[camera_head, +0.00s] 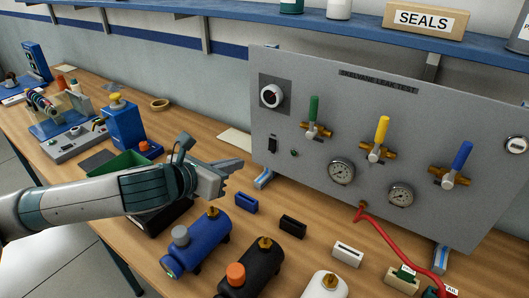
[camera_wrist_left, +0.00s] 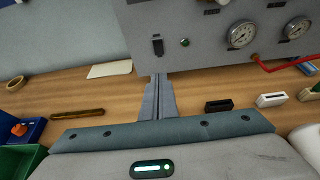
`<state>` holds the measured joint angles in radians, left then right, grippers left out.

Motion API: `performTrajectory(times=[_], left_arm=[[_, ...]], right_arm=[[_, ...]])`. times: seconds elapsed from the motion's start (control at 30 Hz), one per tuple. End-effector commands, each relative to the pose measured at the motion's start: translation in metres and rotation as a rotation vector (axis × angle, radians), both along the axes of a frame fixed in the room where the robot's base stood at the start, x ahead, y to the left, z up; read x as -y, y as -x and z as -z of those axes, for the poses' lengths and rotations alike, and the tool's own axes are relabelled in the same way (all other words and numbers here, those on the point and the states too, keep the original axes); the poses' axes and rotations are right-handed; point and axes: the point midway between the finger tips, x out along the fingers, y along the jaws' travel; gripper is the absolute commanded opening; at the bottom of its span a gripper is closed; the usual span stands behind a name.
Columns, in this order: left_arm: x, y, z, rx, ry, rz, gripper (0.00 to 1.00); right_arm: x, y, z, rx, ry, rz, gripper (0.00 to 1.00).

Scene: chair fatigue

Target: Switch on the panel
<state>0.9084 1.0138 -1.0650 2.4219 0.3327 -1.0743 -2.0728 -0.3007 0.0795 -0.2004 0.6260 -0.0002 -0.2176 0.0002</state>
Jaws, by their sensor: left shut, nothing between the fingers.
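The grey panel (camera_head: 350,110) stands upright at the back of the bench and also shows in the left wrist view (camera_wrist_left: 215,45). A black rocker switch (camera_head: 272,145) sits at its lower left; it appears in the left wrist view (camera_wrist_left: 158,46) too. A small green lamp or button (camera_head: 294,153) is just right of the switch. My left gripper (camera_head: 238,165) is shut and empty, in front of the panel's lower left corner. In the left wrist view its closed fingers (camera_wrist_left: 158,82) point towards the switch, apparently apart from it. My right gripper is not in view.
Green, yellow and blue levers (camera_head: 381,130) and two gauges (camera_head: 341,171) are on the panel. A red hose (camera_head: 385,233) hangs from it. Small blocks (camera_head: 292,226) lie between. A shelf (camera_head: 240,12) runs above.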

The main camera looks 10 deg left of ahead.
Motion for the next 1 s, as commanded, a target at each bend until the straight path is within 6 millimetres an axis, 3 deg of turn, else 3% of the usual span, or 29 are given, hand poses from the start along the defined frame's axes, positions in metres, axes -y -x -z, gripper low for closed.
performTrajectory(times=[0.27, 0.77, 1.0], left_arm=[[0.007, -0.015, 0.006, 0.0, 0.001, 0.001, 0.0], [0.036, -0.085, 0.039, -0.003, 0.001, -0.001, 0.0], [0.046, -0.112, 0.042, -0.002, 0.002, 0.0, 0.0]], right_arm=[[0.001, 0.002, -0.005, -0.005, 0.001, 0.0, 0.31], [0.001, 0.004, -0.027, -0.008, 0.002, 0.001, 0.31], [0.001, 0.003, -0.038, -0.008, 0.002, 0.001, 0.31]])
